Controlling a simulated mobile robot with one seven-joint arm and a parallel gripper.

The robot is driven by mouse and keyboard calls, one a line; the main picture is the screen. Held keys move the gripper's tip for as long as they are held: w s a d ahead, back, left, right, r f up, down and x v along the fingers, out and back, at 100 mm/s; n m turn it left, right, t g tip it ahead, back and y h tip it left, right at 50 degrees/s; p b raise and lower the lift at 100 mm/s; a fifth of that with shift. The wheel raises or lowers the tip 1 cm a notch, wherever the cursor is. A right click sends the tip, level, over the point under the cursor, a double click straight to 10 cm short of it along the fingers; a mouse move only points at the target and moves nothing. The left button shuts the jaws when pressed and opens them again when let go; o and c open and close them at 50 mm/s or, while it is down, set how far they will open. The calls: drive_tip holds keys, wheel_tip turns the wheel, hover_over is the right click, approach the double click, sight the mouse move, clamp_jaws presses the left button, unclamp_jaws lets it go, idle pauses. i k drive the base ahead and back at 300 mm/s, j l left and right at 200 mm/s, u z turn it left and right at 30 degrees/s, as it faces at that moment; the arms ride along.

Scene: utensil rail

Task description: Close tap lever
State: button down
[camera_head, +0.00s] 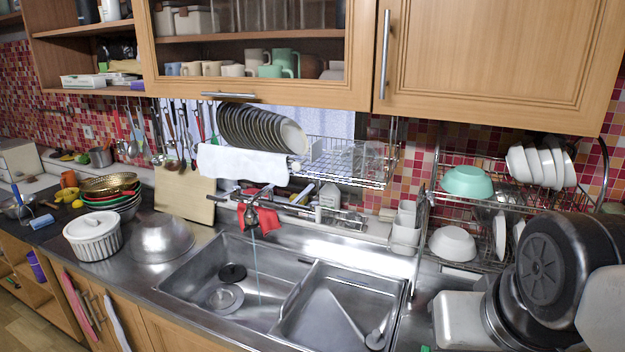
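The metal tap (250,216) stands at the back edge of the steel sink, left of the picture's middle. A thin stream of water (257,272) falls from it into the left basin (190,280). Its lever is small and dark among the metal parts at the tap's top, and I cannot make out its exact position. A red cloth (268,221) hangs right beside and behind the tap. My gripper is not in view.
A white towel (242,164) and a plate rack (345,178) hang above the tap. The right basin (320,318) holds a grey flat piece. A steel bowl (162,238) and white pot (93,236) stand left; dark pans (545,262) crowd the right. Air above the sink is clear.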

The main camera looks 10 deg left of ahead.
sight(220, 198)
drive_tip(key=i+j+z, duration=0.15)
drive_tip(key=j, duration=0.85)
drive_tip(key=i+j+z, duration=0.1)
drive_tip(key=j, duration=0.9)
drive_tip(key=i+j+z, duration=0.15)
drive_tip(key=j, duration=0.85)
drive_tip(key=i+j+z, duration=0.1)
drive_tip(key=j, duration=0.95)
